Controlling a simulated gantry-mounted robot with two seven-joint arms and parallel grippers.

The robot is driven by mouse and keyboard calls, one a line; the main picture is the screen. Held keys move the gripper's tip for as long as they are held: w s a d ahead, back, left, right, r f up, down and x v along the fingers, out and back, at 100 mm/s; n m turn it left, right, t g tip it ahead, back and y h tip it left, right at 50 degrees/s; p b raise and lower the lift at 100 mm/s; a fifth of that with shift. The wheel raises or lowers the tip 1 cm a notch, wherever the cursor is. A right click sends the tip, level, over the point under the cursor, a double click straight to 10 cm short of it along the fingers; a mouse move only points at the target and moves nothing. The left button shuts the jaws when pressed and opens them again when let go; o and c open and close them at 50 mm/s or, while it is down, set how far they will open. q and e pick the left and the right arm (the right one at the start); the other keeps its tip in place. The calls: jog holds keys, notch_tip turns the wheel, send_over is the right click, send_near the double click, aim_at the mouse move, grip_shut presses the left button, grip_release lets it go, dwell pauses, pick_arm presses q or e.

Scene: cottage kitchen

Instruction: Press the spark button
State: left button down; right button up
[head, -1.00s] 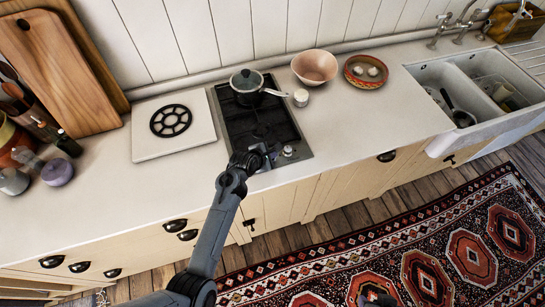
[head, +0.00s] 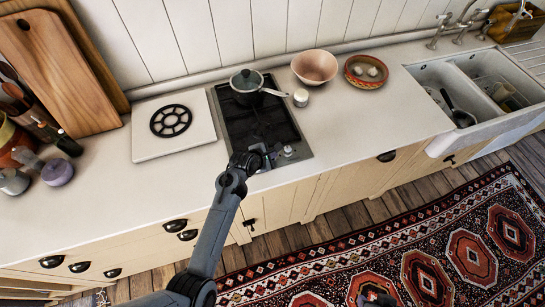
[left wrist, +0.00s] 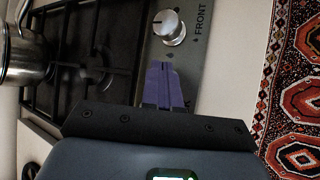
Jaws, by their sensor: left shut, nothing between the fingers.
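The gas hob (head: 262,125) is set in the worktop with its control strip at the front. My left gripper (head: 262,153) is over the front left of that strip, shut and empty. In the left wrist view its purple fingertips (left wrist: 164,82) are together over the grey strip, below a silver knob (left wrist: 168,27) marked FRONT. I cannot make out the spark button; the fingers cover part of the strip. I cannot tell whether they touch it. A dark shape at the head view's bottom edge looks like my right gripper (head: 376,299); its jaws are unclear.
A lidded pot (head: 247,91) stands on the back of the hob, its handle pointing right. A small white jar (head: 301,97) and a pink bowl (head: 314,66) stand to the right. A white board (head: 150,143) lies left. The worktop front right of the hob is clear.

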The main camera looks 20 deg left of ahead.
pick_arm(q)
jog(key=shift+f, duration=0.45)
dwell(0.6)
jog(key=shift+r+p, duration=0.45)
jog(key=shift+p, duration=0.35)
jog(key=shift+r, duration=0.1)
